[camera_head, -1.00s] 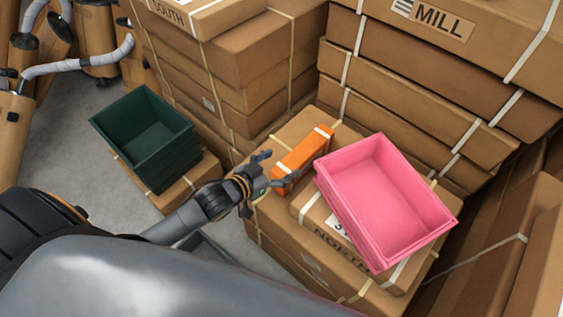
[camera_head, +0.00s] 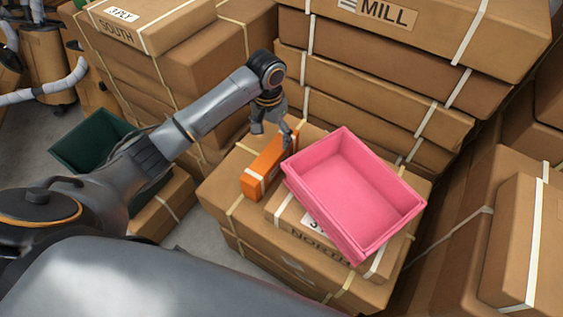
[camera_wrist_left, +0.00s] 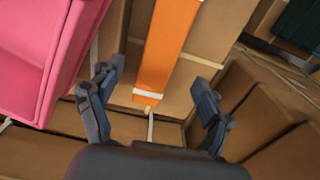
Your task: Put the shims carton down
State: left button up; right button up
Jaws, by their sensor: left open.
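A long orange carton (camera_head: 259,181) with pale straps lies on a large brown carton (camera_head: 218,189), left of the pink crate. No lettering on it is readable, so I cannot confirm it as the shims carton. My left gripper (camera_head: 272,132) hangs over the far end of the orange carton, its fingers pointing down. My right gripper is not in view.
A pink crate (camera_head: 352,247) stands tilted in the view on a carton marked NORTH, close right of the orange carton. Tall brown stacks marked MILL (camera_head: 385,12) and SOUTH (camera_head: 118,30) rise behind. A dark green crate (camera_head: 75,145) is at left, partly behind my arm.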

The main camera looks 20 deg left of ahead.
aim_at(272, 162)
pick_arm(q)
jog(key=shift+r, duration=0.1)
notch_tip(272, 162, down, 14)
jog(key=shift+s+a+r+b, duration=0.1)
jog(key=shift+r+b, duration=0.15)
jog(key=shift+b, duration=0.4)
jog(key=shift+r, duration=0.15)
jog(key=c, duration=1.6)
